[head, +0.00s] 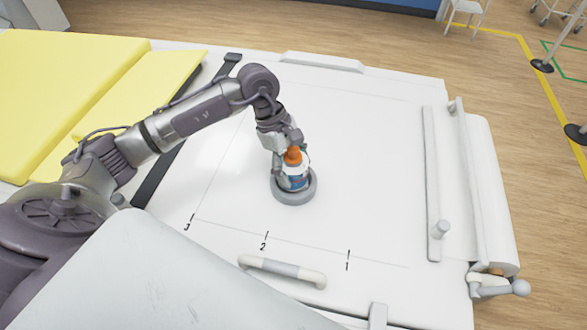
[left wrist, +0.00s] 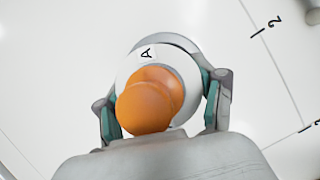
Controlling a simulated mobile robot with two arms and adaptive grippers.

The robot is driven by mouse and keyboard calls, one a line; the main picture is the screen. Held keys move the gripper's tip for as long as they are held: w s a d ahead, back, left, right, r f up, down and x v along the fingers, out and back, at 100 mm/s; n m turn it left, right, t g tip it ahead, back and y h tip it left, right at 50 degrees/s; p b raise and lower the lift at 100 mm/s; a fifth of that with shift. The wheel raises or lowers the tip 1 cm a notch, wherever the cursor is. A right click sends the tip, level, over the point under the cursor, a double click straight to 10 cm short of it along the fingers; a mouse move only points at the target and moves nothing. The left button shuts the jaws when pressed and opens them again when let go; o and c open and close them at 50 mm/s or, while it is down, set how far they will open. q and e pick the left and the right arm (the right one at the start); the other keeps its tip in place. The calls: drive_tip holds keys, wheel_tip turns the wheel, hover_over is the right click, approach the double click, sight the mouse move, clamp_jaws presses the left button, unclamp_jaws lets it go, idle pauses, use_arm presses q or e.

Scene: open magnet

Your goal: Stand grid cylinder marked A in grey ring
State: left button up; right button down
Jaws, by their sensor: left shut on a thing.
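My left gripper (left wrist: 161,108) is shut on the cylinder, one finger on each side. My right gripper is not in view.
The white table (head: 370,140) has printed lines and numbers and is mostly clear around the ring. A handle (head: 282,270) sits at its front edge and a rail (head: 432,185) at the right. Yellow pads (head: 75,85) lie at the left.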

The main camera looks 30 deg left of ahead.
sight(293, 178)
use_arm(q)
wheel_tip(293, 178, down, 2)
drive_tip(key=shift+f, duration=0.1)
drive_tip(key=shift+s+f+b, duration=0.3)
drive_tip(key=shift+f+b, duration=0.45)
drive_tip(key=o, duration=1.4)
drive_tip(key=shift+w+f, duration=0.1)
